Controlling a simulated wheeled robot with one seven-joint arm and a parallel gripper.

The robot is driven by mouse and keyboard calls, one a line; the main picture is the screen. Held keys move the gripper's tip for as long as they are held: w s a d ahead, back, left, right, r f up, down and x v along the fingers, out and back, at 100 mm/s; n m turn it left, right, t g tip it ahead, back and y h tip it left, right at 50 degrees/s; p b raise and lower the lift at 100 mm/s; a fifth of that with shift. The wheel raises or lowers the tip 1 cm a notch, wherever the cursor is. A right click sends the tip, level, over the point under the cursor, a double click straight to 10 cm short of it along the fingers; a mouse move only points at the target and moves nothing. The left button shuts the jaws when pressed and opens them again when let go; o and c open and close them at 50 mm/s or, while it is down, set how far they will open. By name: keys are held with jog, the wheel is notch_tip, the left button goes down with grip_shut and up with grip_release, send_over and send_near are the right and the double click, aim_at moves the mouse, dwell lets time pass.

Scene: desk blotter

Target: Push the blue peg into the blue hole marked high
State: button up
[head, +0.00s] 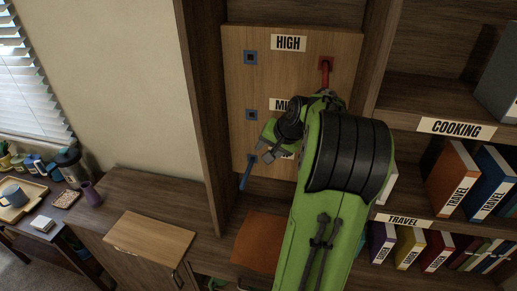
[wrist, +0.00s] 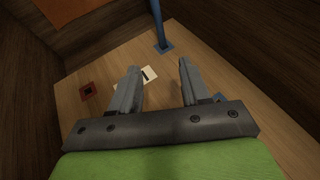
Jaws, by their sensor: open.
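An upright wooden board (head: 300,85) has blue-framed holes on its left side. The blue hole (head: 250,57) beside the HIGH label (head: 288,43) is empty. The blue peg (head: 246,176) sticks out of the low blue hole, and it also shows in the wrist view (wrist: 157,24), standing in its blue square. My gripper (head: 261,151) is in front of the lower left of the board, near the peg. In the wrist view my gripper (wrist: 160,68) is open and empty, with the peg beyond the fingertips. My arm hides part of the board's right side.
A red peg (head: 326,74) sticks out of the high red hole. The middle blue hole (head: 251,115) is empty. Shelf walls (head: 205,100) enclose the board, and a low cabinet (head: 150,236) stands below left. Book shelves (head: 450,180) are at the right.

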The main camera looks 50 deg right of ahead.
aim_at(250, 167)
jog(key=b+x, duration=0.1)
jog(key=x, duration=1.4)
jog(key=shift+w+f, duration=0.1)
jog(key=shift+f, duration=0.1)
jog(key=shift+a, duration=0.1)
grip_shut()
